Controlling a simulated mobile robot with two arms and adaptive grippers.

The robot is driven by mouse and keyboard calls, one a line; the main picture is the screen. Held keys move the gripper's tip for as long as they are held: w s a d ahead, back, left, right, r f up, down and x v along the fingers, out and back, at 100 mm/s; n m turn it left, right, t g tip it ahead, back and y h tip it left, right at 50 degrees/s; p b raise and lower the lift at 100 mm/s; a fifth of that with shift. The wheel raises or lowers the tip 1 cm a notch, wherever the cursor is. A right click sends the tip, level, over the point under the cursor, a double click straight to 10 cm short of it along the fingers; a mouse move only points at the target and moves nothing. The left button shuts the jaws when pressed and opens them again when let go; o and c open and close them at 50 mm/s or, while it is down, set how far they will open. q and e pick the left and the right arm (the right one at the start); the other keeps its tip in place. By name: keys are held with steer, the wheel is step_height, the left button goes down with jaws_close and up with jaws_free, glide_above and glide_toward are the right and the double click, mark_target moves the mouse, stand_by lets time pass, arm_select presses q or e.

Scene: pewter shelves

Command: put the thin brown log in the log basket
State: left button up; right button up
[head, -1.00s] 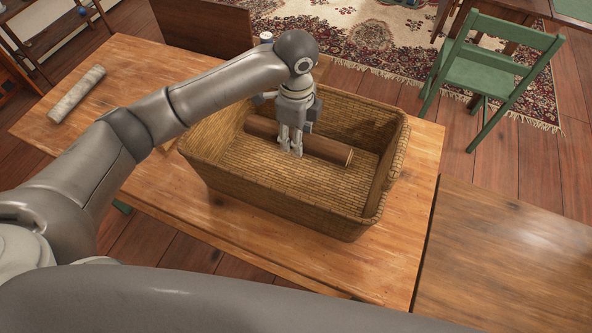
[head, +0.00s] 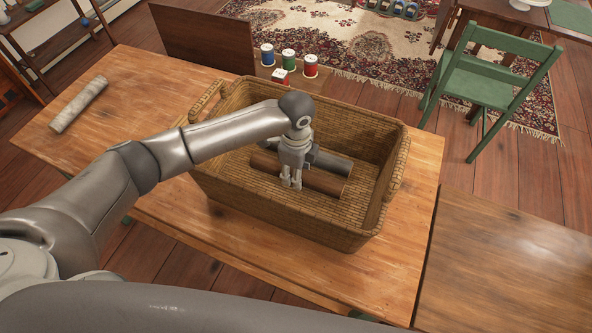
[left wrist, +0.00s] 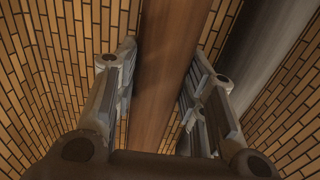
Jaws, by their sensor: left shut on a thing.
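The thin brown log (head: 322,183) is inside the woven log basket (head: 245,195), lying lengthwise and low, in front of a grey log. My left gripper (head: 291,184) is down inside the basket, shut on the brown log around its middle. In the left wrist view the brown log (left wrist: 165,85) runs between the two fingers (left wrist: 160,110). I cannot tell whether the log touches the basket floor. My right gripper is not in view.
A grey log (head: 333,164) lies in the basket behind the brown one. A pale log (head: 79,104) lies on the table's left end. Several coloured spools (head: 289,59) stand behind the basket. A green chair (head: 490,75) stands at the back right.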

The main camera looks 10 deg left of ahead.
arm_select(q)
steer(key=o, duration=1.2)
steer(key=shift+f, duration=0.1)
step_height(320, 180, up, 12)
